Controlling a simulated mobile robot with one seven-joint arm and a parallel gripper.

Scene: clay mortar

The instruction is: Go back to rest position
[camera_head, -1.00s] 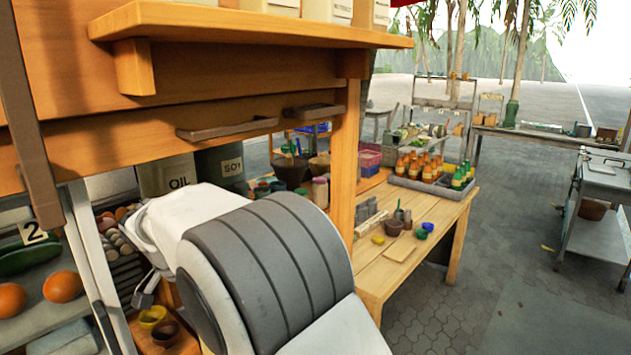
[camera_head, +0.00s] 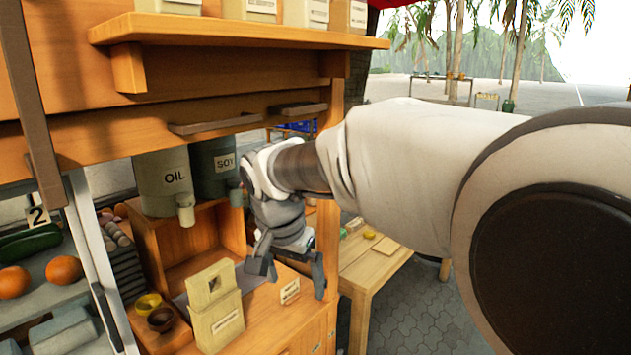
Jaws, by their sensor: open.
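My gripper (camera_head: 291,273) hangs at the end of my arm, pointing down, near the right end of the lower wooden counter (camera_head: 268,325). Its two dark fingers are apart and I see nothing between them. A small label card (camera_head: 290,291) stands on the counter by the fingers. A cream box (camera_head: 214,312) with an opening in its upper part stands to the left of the gripper. My pale arm crosses the right half of the view and hides much of the tables behind it.
An oil container (camera_head: 166,183) and a soy container (camera_head: 215,165) stand behind the gripper. Two small bowls, yellow (camera_head: 148,304) and brown (camera_head: 161,319), sit at the left. A wooden shelf (camera_head: 240,32) overhangs above. A wooden side table (camera_head: 372,268) is partly hidden by my arm.

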